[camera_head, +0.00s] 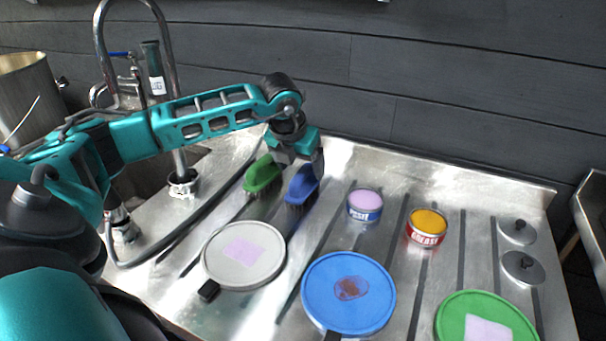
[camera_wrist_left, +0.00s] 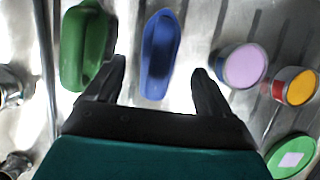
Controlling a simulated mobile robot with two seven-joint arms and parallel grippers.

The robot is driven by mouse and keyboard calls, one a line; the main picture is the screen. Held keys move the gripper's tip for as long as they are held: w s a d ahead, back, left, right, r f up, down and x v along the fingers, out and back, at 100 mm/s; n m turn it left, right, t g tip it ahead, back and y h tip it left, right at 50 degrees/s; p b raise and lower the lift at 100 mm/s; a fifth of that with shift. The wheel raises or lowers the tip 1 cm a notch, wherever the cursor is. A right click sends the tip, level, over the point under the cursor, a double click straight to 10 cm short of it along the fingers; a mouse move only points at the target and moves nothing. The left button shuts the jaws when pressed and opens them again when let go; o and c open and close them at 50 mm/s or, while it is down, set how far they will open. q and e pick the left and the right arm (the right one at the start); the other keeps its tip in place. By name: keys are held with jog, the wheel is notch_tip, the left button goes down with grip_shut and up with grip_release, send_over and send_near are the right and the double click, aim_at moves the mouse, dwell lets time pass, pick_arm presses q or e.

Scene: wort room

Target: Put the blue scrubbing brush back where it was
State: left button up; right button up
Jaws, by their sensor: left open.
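The blue scrubbing brush (camera_head: 302,188) rests on the steel drainboard (camera_head: 330,232), bristles down, just right of a green brush (camera_head: 262,176). My left gripper (camera_head: 298,160) is over the far end of the blue brush in the head view. In the left wrist view, the blue brush (camera_wrist_left: 160,55) lies ahead of and between the two open fingers (camera_wrist_left: 158,85), with nothing gripped. The green brush (camera_wrist_left: 86,45) is close beside the left finger there. My right gripper is not in view.
A pink-topped tin (camera_head: 365,205) and an orange-topped tin (camera_head: 427,228) stand to the right. A grey round disc (camera_head: 268,268), a blue one (camera_head: 372,318) and a green one (camera_head: 452,310) lie in front. A tap (camera_head: 172,110) rises behind my left arm.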

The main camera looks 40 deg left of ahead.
pick_arm(q)
jog(key=v, duration=0.7)
jog(key=shift+d+f, duration=0.1)
dwell(0.4)
